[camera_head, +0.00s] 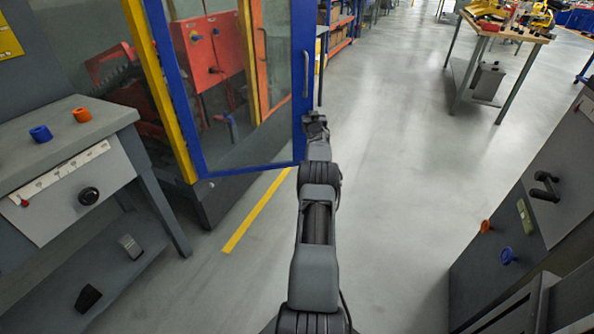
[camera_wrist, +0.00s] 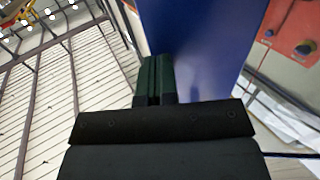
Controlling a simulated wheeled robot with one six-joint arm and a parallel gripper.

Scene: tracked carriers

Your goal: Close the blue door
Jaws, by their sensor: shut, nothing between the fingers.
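The blue door (camera_head: 302,70) has a blue frame around a clear pane and an upright grey handle on its right stile. It stands swung out from the yellow-posted machine enclosure (camera_head: 160,90). My gripper (camera_head: 316,118) is at the lower right edge of the door, just right of the stile. In the wrist view my gripper's fingers (camera_wrist: 155,72) are shut and empty, beside the broad blue face of the door (camera_wrist: 200,45). I cannot tell whether they touch it.
A grey bench (camera_head: 70,130) with a blue and an orange ring stands at left. A grey cabinet (camera_head: 520,220) with knobs is at right. A wooden-topped table (camera_head: 505,28) stands farther back. The floor (camera_head: 400,150) between is clear.

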